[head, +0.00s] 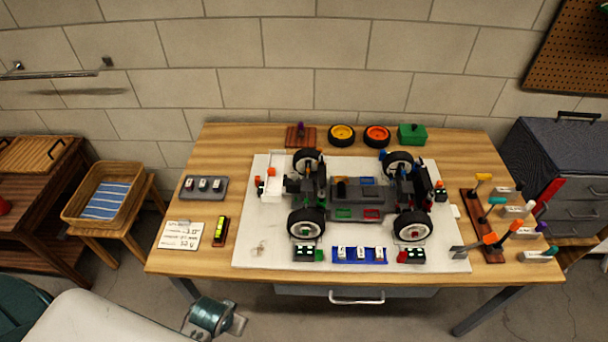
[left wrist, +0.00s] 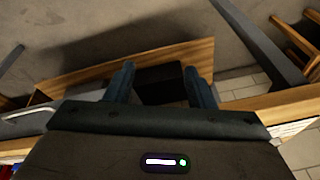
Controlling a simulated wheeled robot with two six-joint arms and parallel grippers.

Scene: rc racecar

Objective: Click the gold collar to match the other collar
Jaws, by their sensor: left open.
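An RC car with a dark chassis (head: 345,213) and four black tyres stands on a white mat (head: 262,240) on the wooden table. Small coloured parts show around its suspension, with orange bits near the rear wheels; I cannot tell which of them is the gold collar or the other collar. My left gripper (left wrist: 158,88) is open and empty in the left wrist view, its two dark fingers apart, with a table edge and the floor beyond. It is away from the car. My right gripper is in neither view.
A yellow wheel (head: 341,135), an orange wheel (head: 376,136) and a green box (head: 412,134) stand behind the car. Coloured-handled tools (head: 490,238) are at the right. A grey tray (head: 204,188) and a note card (head: 180,236) are at the left.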

